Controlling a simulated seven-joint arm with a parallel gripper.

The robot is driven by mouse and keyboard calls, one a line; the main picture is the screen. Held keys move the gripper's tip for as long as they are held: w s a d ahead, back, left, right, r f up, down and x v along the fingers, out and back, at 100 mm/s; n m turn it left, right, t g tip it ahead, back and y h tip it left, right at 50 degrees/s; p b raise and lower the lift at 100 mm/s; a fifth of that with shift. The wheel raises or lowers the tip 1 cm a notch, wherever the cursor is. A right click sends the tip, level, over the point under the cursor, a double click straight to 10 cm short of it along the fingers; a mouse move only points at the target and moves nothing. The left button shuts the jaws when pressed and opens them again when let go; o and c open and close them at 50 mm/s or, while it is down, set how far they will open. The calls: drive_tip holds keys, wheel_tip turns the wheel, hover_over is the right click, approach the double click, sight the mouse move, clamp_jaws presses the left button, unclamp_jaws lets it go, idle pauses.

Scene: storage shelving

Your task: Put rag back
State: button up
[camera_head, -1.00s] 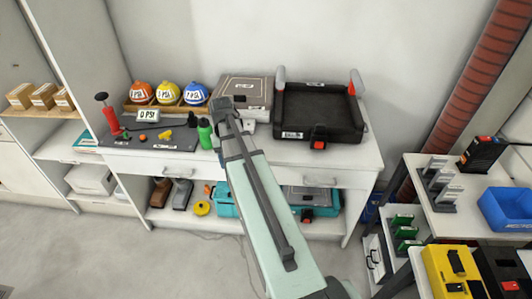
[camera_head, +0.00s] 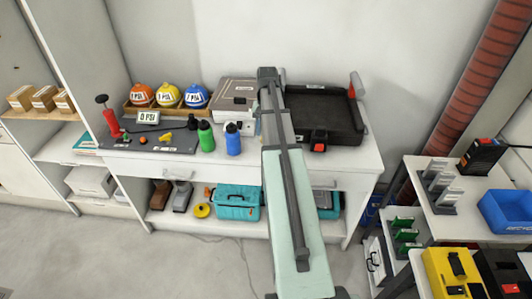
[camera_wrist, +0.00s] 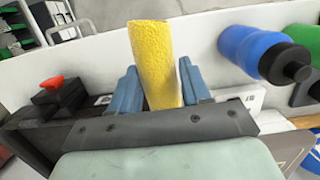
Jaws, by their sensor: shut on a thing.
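A yellow, rough-textured rolled rag (camera_wrist: 152,60) stands up between the two blue fingers of my gripper (camera_wrist: 158,88) in the wrist view. My gripper is shut on it. In the head view my arm reaches over the white workbench (camera_head: 180,160), with its end over the left side of the black tray (camera_head: 330,115). The fingers and the rag are hidden there by my own arm. In the wrist view, the rag is apart from the blue bottle (camera_wrist: 245,48) to its right.
A green bottle (camera_head: 206,138) and the blue bottle (camera_head: 233,142) stand on the bench left of my arm. A grey case (camera_head: 232,92) lies behind them. Helmets in a wooden rack (camera_head: 150,106) stand at the back left. A teal toolbox (camera_head: 236,203) sits on the lower shelf.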

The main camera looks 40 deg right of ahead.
drive_tip(key=shift+f, duration=4.8)
drive_tip(key=shift+f, duration=0.15)
drive_tip(key=o, duration=1.1)
drive_tip(key=r, duration=0.4)
drive_tip(key=d+r, duration=0.1)
drive_tip(key=r, duration=0.3)
drive_tip(key=w+r, duration=0.1)
drive_tip(key=r, duration=0.3)
drive_tip(key=shift+w+d+r, duration=0.1)
drive_tip(key=shift+d, duration=0.05)
